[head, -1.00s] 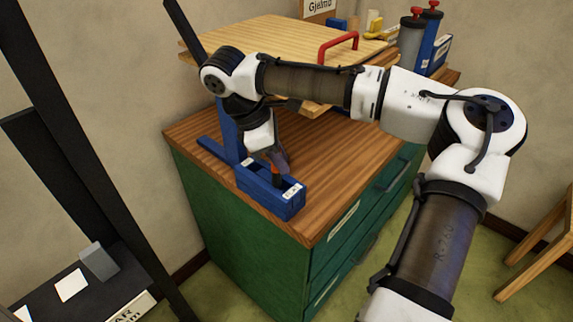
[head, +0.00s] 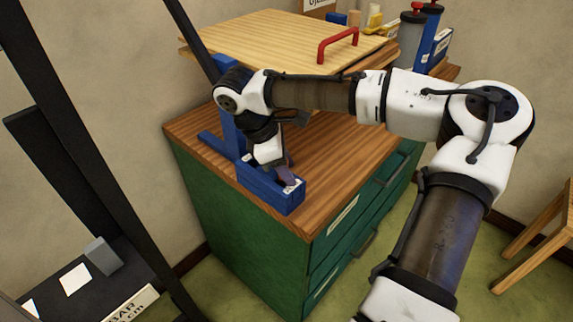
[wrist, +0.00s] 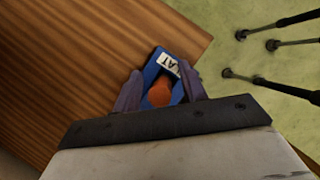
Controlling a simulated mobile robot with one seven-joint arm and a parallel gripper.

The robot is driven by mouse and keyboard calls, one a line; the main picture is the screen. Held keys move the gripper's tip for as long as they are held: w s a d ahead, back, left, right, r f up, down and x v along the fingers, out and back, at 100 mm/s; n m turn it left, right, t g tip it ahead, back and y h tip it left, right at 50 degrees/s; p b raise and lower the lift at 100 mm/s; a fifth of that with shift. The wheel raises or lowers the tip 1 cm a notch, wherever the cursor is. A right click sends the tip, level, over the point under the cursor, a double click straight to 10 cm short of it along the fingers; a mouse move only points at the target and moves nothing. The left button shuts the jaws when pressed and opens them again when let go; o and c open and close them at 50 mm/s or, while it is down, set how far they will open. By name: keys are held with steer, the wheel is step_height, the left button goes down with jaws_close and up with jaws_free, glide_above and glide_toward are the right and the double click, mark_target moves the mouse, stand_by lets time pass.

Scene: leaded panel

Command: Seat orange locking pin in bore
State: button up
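The orange locking pin (wrist: 160,94) shows in the wrist view, seen from above, at the blue block. My fingers (wrist: 161,92) are on either side of it, with blue visible between pin and fingers, so the gripper looks open. In the head view my gripper (head: 285,174) is low over the front end of the blue block (head: 268,196) and hides the pin. The block also shows in the wrist view (wrist: 152,71), with a white label (wrist: 168,63). The bore cannot be made out, and I cannot tell how deep the pin sits.
The block stands near the front corner of a wooden top (head: 325,185) on a green cabinet (head: 245,245). A pale wooden board (head: 285,40) with a red handle (head: 338,44) is behind. A dark frame (head: 75,165) stands at left. The wood in front of the board is mostly clear.

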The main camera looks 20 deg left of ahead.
steer(key=shift+r, duration=0.15)
steer(key=b+v, duration=0.1)
steer(key=v, duration=1.1)
